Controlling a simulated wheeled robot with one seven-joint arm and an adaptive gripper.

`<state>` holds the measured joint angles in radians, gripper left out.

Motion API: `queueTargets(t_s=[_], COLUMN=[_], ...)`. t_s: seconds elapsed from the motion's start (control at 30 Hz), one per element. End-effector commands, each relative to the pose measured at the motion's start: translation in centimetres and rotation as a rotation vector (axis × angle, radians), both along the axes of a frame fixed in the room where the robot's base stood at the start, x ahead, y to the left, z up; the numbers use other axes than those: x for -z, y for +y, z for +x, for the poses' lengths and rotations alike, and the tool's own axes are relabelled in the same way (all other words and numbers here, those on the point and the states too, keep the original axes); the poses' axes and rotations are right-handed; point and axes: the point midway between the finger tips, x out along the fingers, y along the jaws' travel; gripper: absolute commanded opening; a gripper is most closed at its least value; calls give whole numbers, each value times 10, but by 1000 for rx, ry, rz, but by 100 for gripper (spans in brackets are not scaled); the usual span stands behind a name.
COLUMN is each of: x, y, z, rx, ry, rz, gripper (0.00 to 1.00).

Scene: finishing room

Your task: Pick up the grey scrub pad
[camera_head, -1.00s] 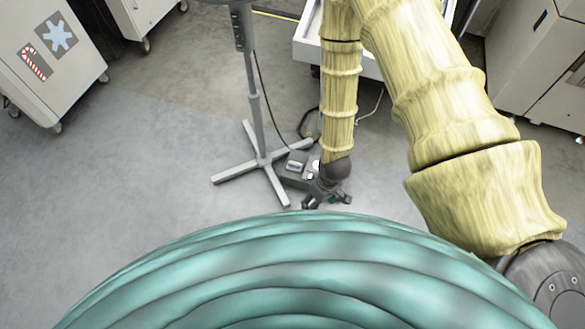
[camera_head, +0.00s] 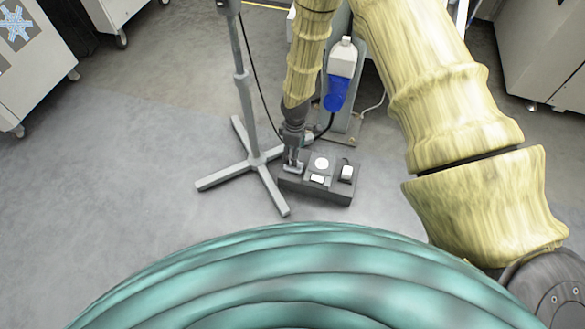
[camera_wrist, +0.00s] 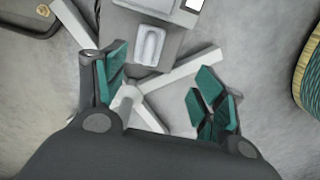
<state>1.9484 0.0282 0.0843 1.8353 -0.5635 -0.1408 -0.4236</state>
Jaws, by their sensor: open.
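A dark grey tray (camera_head: 316,196) stands on the floor, with several small pale items on it. In the wrist view, a light grey rounded pad (camera_wrist: 150,45), which looks like the scrub pad, lies in the tray's near end, ahead of and between my fingers. My gripper (camera_head: 293,165) is over the tray's left end in the head view and largely hides what lies there. In the wrist view my gripper (camera_wrist: 161,62) is open and empty, its teal-lined fingers spread apart. I cannot tell the exact height above the pad.
A grey stand (camera_head: 255,158) with a cross-shaped foot is close to the left of the tray. A white and blue bottle (camera_head: 340,75) is mounted on a post behind it. A white disc (camera_head: 321,163) and small blocks share the tray. Open floor lies left.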

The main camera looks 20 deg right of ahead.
Motion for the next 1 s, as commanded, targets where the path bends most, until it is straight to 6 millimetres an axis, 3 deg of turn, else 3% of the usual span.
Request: queueTargets(t_s=[0.27,0.6,1.0], x=[13,57,82], y=[-3,-5,-6], z=[11,11,13], rx=[-28,-26,-26], ry=[-4,-4,-5], rz=[-14,-14,-13], gripper=[70,70,70])
